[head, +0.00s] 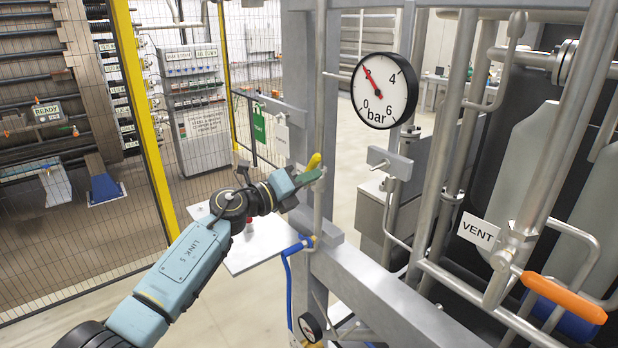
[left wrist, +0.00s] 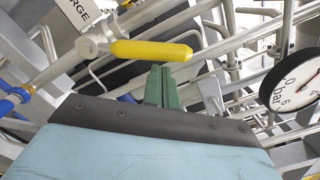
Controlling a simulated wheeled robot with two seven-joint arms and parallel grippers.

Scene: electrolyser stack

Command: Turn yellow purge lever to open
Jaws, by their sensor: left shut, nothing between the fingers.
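The yellow purge lever (head: 314,162) stands on a vertical pipe by the grey post in the head view. In the left wrist view the yellow lever (left wrist: 150,50) lies nearly level, reaching right from its metal valve hub (left wrist: 90,46). A tag partly reading "PURGE" (left wrist: 80,12) is beside the hub, cut off by the frame. My left gripper (head: 316,176) is at the lever, its green fingers shut and empty. In the left wrist view the fingertips (left wrist: 162,70) show just below the lever's free half; I cannot tell whether they touch it. My right gripper is not in view.
A gauge (head: 384,90) marked "bar" hangs right of the grey post (head: 299,90). An orange lever (head: 564,297) sits by a VENT tag (head: 479,231) at right. Pipes crowd the right; a mesh fence stands left.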

